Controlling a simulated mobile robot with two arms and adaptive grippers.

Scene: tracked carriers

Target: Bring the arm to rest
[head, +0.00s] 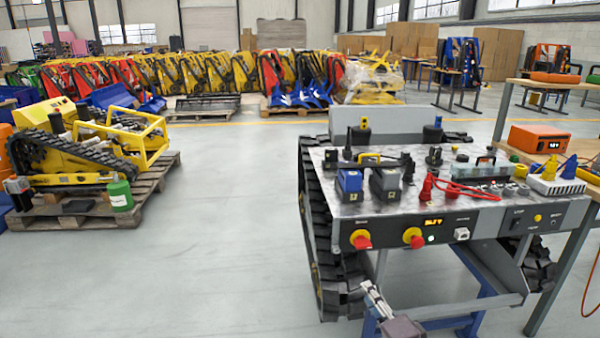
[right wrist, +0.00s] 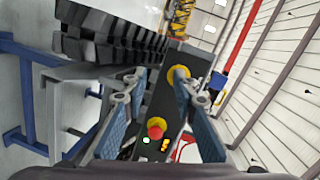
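My right gripper (head: 373,292) is in the lower middle of the head view, in front of and below the front panel (head: 470,227) of the tracked carrier. In the right wrist view my right gripper (right wrist: 160,84) has its two blue-padded fingers apart, with nothing held between them. The panel shows beyond the fingers, with a red knob on a yellow base (right wrist: 155,128) and a yellow-based knob (right wrist: 178,75). In the head view the two red-and-yellow knobs, left (head: 361,240) and right (head: 414,238), sit above the gripper. My left gripper is not in view.
The carrier's black track (head: 325,240) stands left of my right gripper. Blue stand legs (head: 465,325) are below it. A workbench (head: 566,202) adjoins on the right. A yellow tracked machine (head: 70,150) sits on a pallet (head: 85,210) at left. The floor between is clear.

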